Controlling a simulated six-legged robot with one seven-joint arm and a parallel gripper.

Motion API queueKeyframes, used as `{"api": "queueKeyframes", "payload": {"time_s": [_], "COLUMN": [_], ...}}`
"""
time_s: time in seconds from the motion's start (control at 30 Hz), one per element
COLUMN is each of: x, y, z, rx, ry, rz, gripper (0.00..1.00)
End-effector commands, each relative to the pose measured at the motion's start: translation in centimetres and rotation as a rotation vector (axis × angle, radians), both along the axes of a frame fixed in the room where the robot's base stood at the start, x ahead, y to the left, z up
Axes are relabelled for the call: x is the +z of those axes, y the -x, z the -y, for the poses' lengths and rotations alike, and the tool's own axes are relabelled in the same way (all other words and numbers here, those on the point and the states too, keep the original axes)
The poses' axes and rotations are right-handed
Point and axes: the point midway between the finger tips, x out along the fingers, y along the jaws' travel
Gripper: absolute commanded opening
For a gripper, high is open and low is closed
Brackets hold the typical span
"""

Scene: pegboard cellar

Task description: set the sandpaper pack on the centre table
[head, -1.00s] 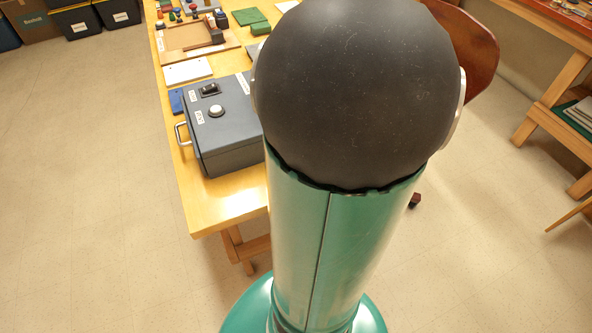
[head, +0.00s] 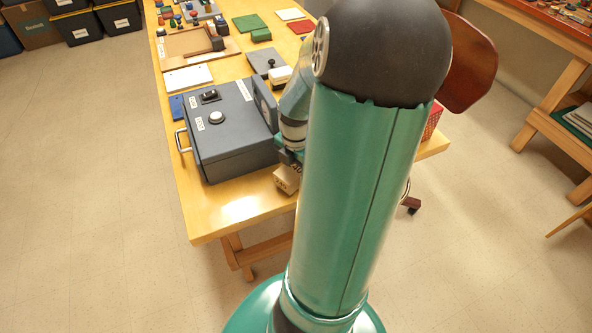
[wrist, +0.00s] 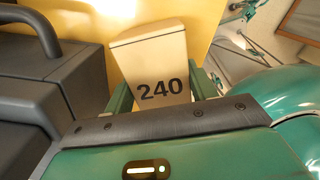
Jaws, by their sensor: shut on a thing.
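The sandpaper pack is a cream block marked "240" (wrist: 160,62) in the wrist view, upright between my green fingers. In the head view the pack (head: 286,180) shows as a small tan block over the near part of the yellow centre table (head: 225,220). My gripper (head: 290,160) is shut on it, partly hidden behind my arm. The gripper (wrist: 163,88) also fills the lower wrist view. I cannot tell whether the pack touches the table.
A dark grey box with a knob and handle (head: 235,150) stands just left of my gripper. Boards and small parts lie farther back. A reddish chair back (head: 468,62) stands right of the table. The table's near left corner is bare.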

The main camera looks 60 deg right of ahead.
Motion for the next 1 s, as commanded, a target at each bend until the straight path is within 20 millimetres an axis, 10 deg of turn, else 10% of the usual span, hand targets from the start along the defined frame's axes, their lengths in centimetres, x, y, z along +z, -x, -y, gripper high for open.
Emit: {"api": "queueKeyframes", "payload": {"time_s": [0.53, 0.57, 0.67, 1.0], "x": [-1.53, -1.57, -1.52, -1.3], "y": [0.02, 0.02, 0.03, 0.04], "z": [0.03, 0.03, 0.04, 0.05], "rx": [0.001, 0.001, 0.0, 0.0], "ry": [0.001, 0.001, 0.001, 0.002], "rz": [0.001, 0.002, 0.002, 0.001], "gripper": [0.3, 0.58, 0.78, 0.78]}}
